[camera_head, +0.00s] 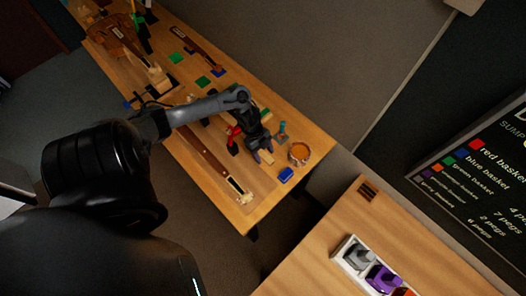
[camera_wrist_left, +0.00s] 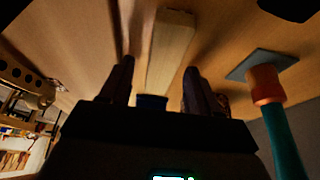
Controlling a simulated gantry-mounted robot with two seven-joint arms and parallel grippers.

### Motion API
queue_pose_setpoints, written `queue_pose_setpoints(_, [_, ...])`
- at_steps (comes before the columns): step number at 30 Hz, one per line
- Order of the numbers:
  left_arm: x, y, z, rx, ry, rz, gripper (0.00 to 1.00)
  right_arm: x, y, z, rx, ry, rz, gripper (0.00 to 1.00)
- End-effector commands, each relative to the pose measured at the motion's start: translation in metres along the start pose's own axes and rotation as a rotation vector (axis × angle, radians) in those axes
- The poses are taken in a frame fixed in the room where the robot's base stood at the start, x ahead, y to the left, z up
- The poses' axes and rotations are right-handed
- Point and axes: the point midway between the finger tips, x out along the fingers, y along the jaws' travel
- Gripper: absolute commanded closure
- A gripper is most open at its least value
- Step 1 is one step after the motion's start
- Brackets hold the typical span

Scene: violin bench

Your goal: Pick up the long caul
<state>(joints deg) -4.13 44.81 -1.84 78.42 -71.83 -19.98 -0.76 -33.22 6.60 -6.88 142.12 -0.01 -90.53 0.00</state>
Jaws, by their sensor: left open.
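A pale wooden bar, which looks like the long caul (camera_wrist_left: 170,45), lies on the bench in the left wrist view. It runs away from between the two fingers of my left gripper (camera_wrist_left: 158,70). The fingers are apart, and no contact with the bar shows. In the head view my left gripper (camera_head: 263,153) is low over the near end of the bench, between the red clamp-like piece and the amber cup. The arm and gripper mostly hide the bar there. My right gripper is not in view.
A teal-handled tool (camera_head: 282,130) stands close beside the gripper, also in the left wrist view (camera_wrist_left: 275,120). An amber cup (camera_head: 299,153), a blue block (camera_head: 286,175) and a red piece (camera_head: 234,134) are nearby. A long dark neck (camera_head: 205,155) lies left. A white tray (camera_head: 346,253) sits on another bench.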

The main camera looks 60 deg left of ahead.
Motion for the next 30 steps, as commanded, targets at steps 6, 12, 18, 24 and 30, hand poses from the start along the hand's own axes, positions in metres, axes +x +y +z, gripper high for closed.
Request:
queue_pose_setpoints(6, [0.0003,-0.0001,0.0003,0.0,0.0,0.0,0.38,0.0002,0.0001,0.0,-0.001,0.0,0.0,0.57])
queue_pose_setpoints(12, [0.0006,-0.0001,0.0004,0.0,0.0,0.0,0.58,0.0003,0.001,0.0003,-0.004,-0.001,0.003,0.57])
queue_pose_setpoints(18, [0.0006,-0.0001,0.0004,0.0,0.0,0.0,0.89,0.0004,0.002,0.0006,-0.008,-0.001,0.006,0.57])
queue_pose_setpoints(24, [0.0005,-0.0001,0.0003,0.0,0.0,0.0,0.98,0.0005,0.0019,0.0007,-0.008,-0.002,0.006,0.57])
queue_pose_setpoints(30, [-0.0049,-0.0005,-0.0017,0.002,0.0,-0.001,0.98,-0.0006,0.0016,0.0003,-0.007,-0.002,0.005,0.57])
